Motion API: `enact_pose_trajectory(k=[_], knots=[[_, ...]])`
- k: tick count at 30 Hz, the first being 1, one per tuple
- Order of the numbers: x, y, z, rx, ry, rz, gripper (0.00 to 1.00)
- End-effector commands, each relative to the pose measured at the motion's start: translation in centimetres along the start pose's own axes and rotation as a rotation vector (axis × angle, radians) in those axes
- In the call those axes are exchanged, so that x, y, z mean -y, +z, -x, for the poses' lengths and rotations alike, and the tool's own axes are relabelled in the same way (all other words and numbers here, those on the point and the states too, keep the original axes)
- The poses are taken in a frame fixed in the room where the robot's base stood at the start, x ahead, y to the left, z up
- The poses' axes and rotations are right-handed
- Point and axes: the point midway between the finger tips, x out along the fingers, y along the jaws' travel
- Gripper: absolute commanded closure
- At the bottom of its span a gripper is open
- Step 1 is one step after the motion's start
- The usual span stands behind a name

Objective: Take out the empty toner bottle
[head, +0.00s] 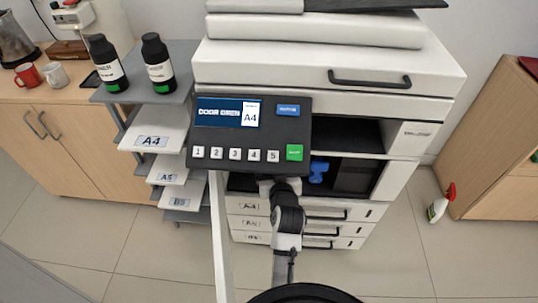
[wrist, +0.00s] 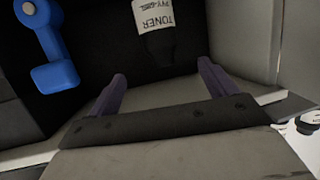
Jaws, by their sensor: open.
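A black toner bottle with a white TONER label (wrist: 154,18) lies inside the dark opening of the copier (head: 330,78), in the wrist view at top centre. Its narrower dark end points toward my gripper (wrist: 162,72). My gripper is open, its two purple fingers spread on either side of the space just short of the bottle, with nothing between them. In the head view my gripper is hidden behind the control panel (head: 249,133); only my arm shows below it. The bottle is hidden there too. The panel screen reads DOOR OPEN and A4.
A blue handle (wrist: 52,45) sits left of the bottle; it also shows in the head view (head: 318,171). The open white door (head: 220,240) stands left of my arm. Two black bottles with green bands (head: 106,64) (head: 158,62) stand on the grey side shelf.

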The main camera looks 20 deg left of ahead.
Motion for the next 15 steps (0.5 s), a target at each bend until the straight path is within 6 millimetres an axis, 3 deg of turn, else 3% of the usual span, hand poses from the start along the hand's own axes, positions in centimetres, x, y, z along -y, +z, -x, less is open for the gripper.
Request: enact_pose_trajectory(k=[7,15], knots=[[0.0,-0.2,-4.9,0.0,-0.001,0.001,0.16],[0.0,-0.1,-7.1,0.0,0.0,0.002,0.16]])
